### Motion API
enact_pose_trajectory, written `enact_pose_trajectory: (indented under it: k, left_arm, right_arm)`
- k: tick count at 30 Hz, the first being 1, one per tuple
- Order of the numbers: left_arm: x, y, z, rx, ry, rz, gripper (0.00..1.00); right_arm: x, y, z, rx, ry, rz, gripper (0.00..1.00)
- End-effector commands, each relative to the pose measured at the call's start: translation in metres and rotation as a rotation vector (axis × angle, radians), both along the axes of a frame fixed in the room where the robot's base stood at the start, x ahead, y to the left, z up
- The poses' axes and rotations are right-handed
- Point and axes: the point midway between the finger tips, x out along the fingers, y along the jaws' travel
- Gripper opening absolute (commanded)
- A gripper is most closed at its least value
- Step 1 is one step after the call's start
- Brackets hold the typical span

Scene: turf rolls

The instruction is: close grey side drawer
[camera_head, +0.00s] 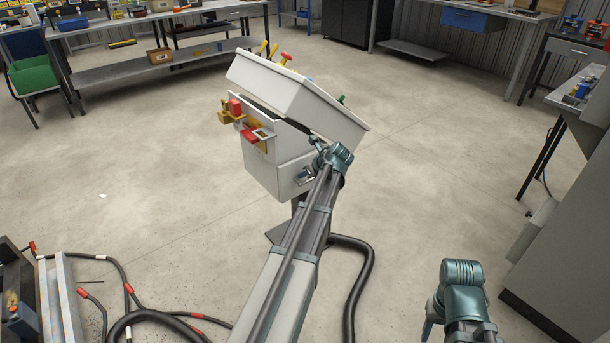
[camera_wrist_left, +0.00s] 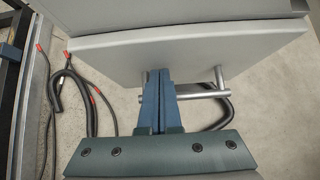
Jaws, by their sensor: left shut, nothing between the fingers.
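A pale grey pedestal cabinet (camera_head: 278,170) with a sloping top stands on the floor in the middle of the head view. Its side drawer front shows in the left wrist view (camera_wrist_left: 190,50), with a metal bar handle (camera_wrist_left: 205,95) on two posts. My left gripper (camera_wrist_left: 158,74) is shut and empty, its fingers overlapping the bar between the posts. I cannot tell whether they touch the drawer front or how far out the drawer stands. In the head view my left gripper (camera_head: 318,155) is mostly hidden by its wrist. My right gripper (camera_head: 429,318) shows only in part, low at the right.
Black hoses with red bands (camera_head: 120,290) lie on the floor. A grey bench (camera_head: 150,70) stands at the back left, and a tall grey cabinet (camera_head: 570,230) at the right.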

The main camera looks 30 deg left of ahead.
Motion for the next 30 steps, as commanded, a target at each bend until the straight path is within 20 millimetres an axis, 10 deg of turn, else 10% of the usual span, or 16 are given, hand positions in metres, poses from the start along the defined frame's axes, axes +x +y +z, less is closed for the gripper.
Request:
enact_pose_trajectory:
  k: [30]
  left_arm:
    - [-0.024,-0.063,0.072,0.003,-0.001,0.006,0.0]
  right_arm:
    - [0.0,0.0,0.072,0.0,0.0,0.0,0.5]
